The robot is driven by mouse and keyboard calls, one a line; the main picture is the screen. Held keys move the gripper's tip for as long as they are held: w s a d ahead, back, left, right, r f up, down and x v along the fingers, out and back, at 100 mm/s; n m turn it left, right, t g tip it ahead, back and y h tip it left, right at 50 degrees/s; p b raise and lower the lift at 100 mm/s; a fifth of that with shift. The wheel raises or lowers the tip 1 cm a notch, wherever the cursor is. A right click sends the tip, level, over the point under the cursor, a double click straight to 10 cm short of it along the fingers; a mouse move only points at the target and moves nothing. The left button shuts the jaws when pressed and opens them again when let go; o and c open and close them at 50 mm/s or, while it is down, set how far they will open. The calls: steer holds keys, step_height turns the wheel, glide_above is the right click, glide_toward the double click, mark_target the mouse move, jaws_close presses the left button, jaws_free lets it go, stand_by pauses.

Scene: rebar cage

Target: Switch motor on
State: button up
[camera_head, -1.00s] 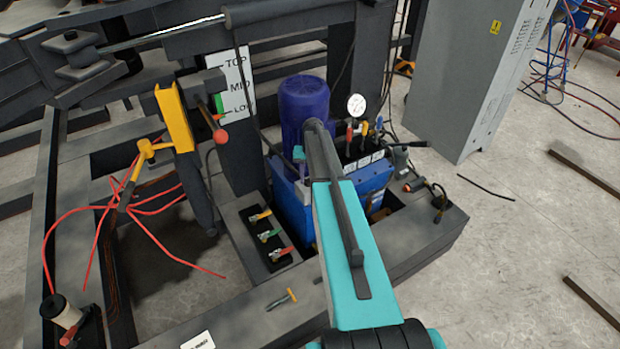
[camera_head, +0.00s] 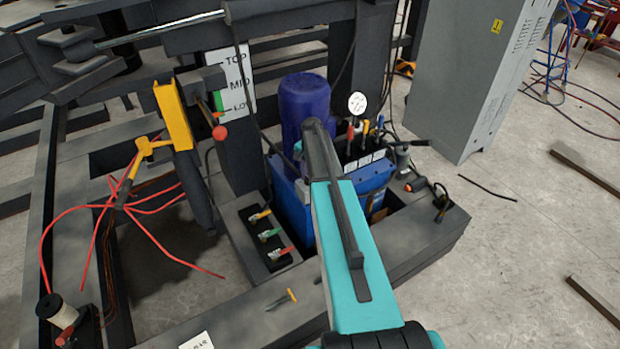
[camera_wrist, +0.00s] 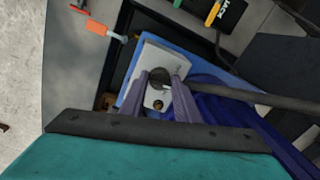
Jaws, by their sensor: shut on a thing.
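The motor (camera_head: 303,105) is a dark blue-purple upright cylinder on a blue tank unit (camera_head: 293,203), in the middle of the head view. In the wrist view, a pale switch plate (camera_wrist: 150,68) on the blue unit carries a dark round knob (camera_wrist: 159,77). My gripper (camera_wrist: 162,84) has one finger on each side of this knob and is shut on it. A small brass-coloured spot (camera_wrist: 158,104) shows on the plate below the knob. In the head view my own arm hides the fingertips and the switch.
A gauge (camera_head: 357,103) and coloured levers (camera_head: 366,130) stand right of the motor. Several small valves (camera_head: 265,235) sit at its left. A red-tipped lever (camera_head: 219,132) and a TOP/MID/LOW board (camera_head: 236,85) are farther left. A grey cabinet (camera_head: 470,75) stands back right.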

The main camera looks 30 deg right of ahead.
mark_target(308, 182)
steer(key=m, duration=0.2)
steer(key=m+b, duration=0.1)
steer(key=m, duration=0.2)
steer(key=shift+s+f, duration=0.1)
steer(key=shift+s, duration=0.1)
steer(key=m, duration=0.5)
steer(key=shift+h, duration=0.3)
steer(key=shift+a, duration=0.1)
steer(key=o, duration=1)
steer(key=shift+w, duration=0.1)
steer(key=shift+r, duration=0.2)
steer(key=shift+r+b, duration=0.35)
steer(key=shift+r, duration=0.15)
steer(key=r, duration=0.4)
steer(key=r+b, duration=0.1)
steer(key=r, duration=0.7)
steer(key=shift+s+a+r, duration=0.25)
steer(key=shift+s+a, duration=0.05)
steer(key=shift+s, duration=0.05)
